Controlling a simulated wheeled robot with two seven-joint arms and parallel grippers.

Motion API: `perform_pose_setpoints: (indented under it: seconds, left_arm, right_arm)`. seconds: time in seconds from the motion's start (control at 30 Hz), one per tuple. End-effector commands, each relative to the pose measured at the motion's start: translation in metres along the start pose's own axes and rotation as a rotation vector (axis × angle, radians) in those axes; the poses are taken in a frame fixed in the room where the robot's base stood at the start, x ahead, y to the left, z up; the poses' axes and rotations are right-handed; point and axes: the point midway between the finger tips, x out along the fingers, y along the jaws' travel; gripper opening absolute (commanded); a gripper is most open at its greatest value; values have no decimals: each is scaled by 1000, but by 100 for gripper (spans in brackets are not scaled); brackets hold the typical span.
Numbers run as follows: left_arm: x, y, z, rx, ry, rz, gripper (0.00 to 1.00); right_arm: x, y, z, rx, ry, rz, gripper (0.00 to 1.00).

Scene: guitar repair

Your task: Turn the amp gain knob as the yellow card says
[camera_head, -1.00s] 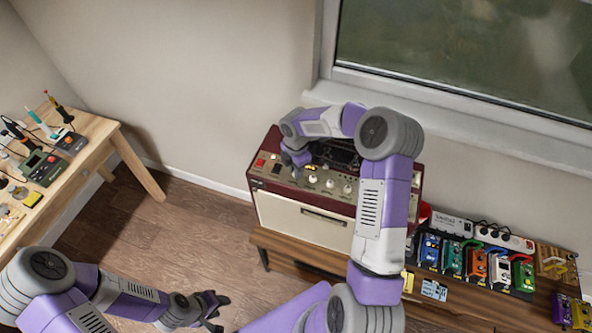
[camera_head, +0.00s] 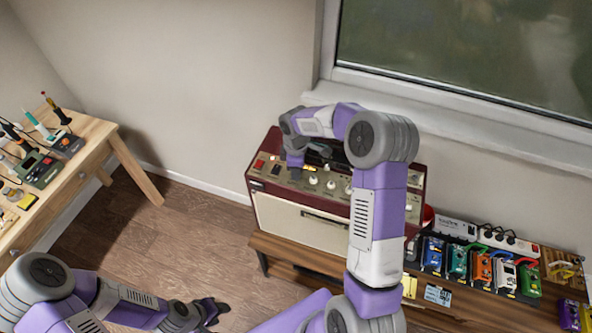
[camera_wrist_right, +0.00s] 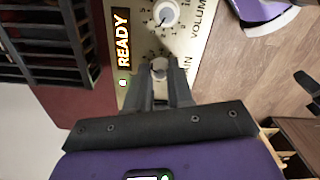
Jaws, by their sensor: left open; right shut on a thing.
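The dark red amp (camera_head: 307,222) with a cream front stands on a low wooden bench, its knob panel facing up. My right gripper (camera_head: 296,172) reaches down onto the left part of that panel. In the right wrist view its fingers (camera_wrist_right: 160,82) are shut on the gain knob (camera_wrist_right: 160,67), beside partly covered lettering ending in "AIN". The knob's scale is mostly hidden by the fingers. A small yellow card (camera_head: 409,287) shows at the bench's front edge, too small to read. My left gripper (camera_head: 214,309) is open and empty, low over the floor.
The volume knob (camera_wrist_right: 166,13) and a lit READY display (camera_wrist_right: 122,38) lie close to the right fingers. Several pedals (camera_head: 480,268) stand right of the amp. A workbench with tools (camera_head: 45,160) is at the left.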

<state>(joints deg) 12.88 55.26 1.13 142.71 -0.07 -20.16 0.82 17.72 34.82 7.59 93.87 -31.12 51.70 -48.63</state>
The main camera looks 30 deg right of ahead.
Motion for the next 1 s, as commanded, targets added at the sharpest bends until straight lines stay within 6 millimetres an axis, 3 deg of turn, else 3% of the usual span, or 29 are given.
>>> perform_pose_setpoints:
  seconds: [0.5,0.53,0.7,1.0]
  left_arm:
    - [0,0,0,0,0,0,43]
    - [0,0,0,0,0,0,43]
    - [0,0,0,0,0,0,43]
    - [1,0,0,0,0,0,43]
  right_arm:
    - [-3,2,0,20,1,7,0]
    - [-3,2,0,20,2,7,23]
    - [-2,1,0,20,1,5,47]
    - [-3,1,0,20,1,3,47]
